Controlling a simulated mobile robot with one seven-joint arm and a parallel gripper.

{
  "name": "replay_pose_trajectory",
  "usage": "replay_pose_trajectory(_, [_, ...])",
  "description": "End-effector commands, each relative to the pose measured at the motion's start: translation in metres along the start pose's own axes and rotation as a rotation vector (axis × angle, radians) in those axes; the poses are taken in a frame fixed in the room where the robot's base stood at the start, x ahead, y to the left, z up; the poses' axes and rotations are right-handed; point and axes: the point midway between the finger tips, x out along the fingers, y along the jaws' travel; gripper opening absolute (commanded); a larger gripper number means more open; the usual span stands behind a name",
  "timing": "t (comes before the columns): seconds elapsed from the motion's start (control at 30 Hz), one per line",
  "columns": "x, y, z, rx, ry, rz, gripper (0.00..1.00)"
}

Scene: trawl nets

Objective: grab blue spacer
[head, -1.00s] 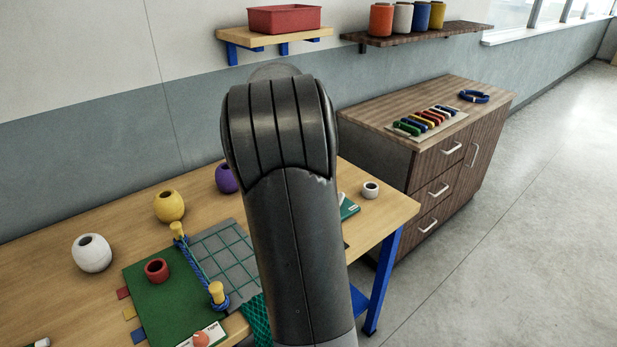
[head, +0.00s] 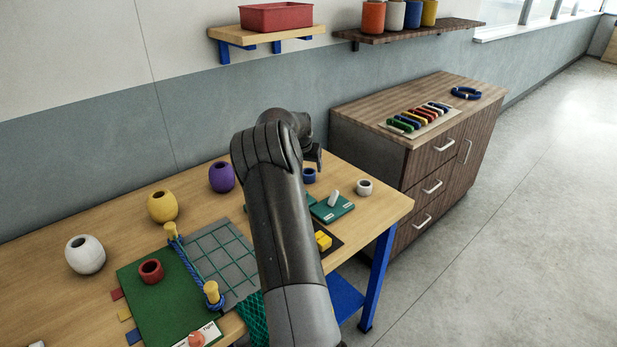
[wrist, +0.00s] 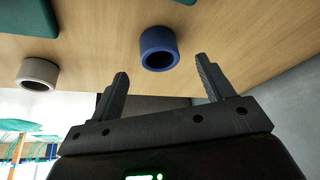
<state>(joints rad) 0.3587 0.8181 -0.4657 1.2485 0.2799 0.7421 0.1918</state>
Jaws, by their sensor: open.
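The blue spacer (wrist: 159,48), a short ring with a dark hole, stands on the wooden table top. In the wrist view it lies beyond my fingertips, between the lines of the two fingers and a little left of centre. In the head view the blue spacer (head: 309,175) shows just under the end of my arm. My gripper (wrist: 163,75) is open and empty, its two fingers spread and apart from the spacer. In the head view my gripper (head: 318,158) is small and partly hidden by my arm.
A white spacer (head: 364,187) stands to the right of the blue one and shows left in the wrist view (wrist: 38,74). A purple float (head: 222,177) stands left. The wall is close behind.

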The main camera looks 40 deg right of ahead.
Motion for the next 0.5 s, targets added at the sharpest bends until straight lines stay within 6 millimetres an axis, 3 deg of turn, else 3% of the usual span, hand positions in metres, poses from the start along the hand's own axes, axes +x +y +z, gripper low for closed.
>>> replay_pose_trajectory(0.5, [0.057,0.001,-0.003,0.0,0.001,-0.002,0.74])
